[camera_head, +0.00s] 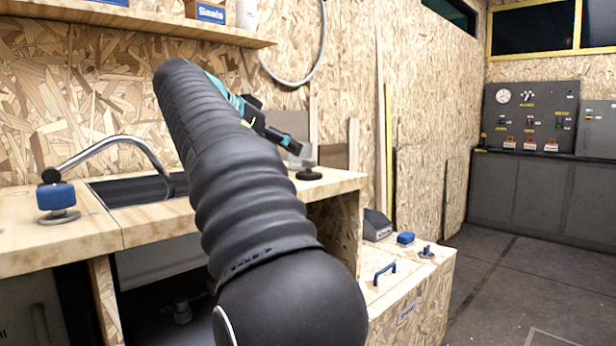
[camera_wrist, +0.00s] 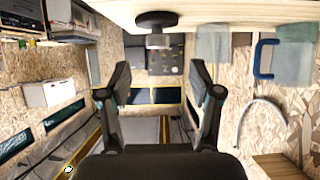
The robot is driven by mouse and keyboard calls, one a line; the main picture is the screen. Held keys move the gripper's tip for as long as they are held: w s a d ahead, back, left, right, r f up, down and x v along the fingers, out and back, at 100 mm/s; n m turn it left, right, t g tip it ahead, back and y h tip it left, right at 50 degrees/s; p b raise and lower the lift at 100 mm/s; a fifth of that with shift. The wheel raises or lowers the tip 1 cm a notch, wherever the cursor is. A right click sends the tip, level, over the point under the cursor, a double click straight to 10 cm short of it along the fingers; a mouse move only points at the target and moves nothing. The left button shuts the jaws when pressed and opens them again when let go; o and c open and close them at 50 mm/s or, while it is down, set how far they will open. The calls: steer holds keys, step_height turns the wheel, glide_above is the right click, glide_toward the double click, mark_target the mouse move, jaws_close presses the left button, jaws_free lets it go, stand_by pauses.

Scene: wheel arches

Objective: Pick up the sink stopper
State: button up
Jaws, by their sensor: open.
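A dark round stopper (camera_head: 309,175), which I take to be the sink stopper, sits flat on the right end of the wooden counter, with a small upright knob on it. In the wrist view, which appears upside down, the stopper (camera_wrist: 157,19) is at the top centre, its knob pointing down in the picture. My gripper (camera_head: 287,142) is just above and left of the stopper in the head view, partly hidden behind my arm. In the wrist view my gripper (camera_wrist: 161,80) is open and empty, its fingers apart and the stopper beyond them, not touched.
The sink (camera_head: 130,188) with a curved tap (camera_head: 120,140) lies left of my arm. A blue-handled piece (camera_head: 57,200) stands on the left counter. A lower wooden box (camera_head: 410,285) with a blue handle is at right. A shelf (camera_head: 140,24) runs above.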

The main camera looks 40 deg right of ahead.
mark_target(305, 160)
steer(key=shift+r+b+x, duration=0.2)
steer(key=shift+b+x, duration=0.4)
steer(key=shift+x, duration=3.05)
steer(key=shift+s, duration=0.15)
jaws_close()
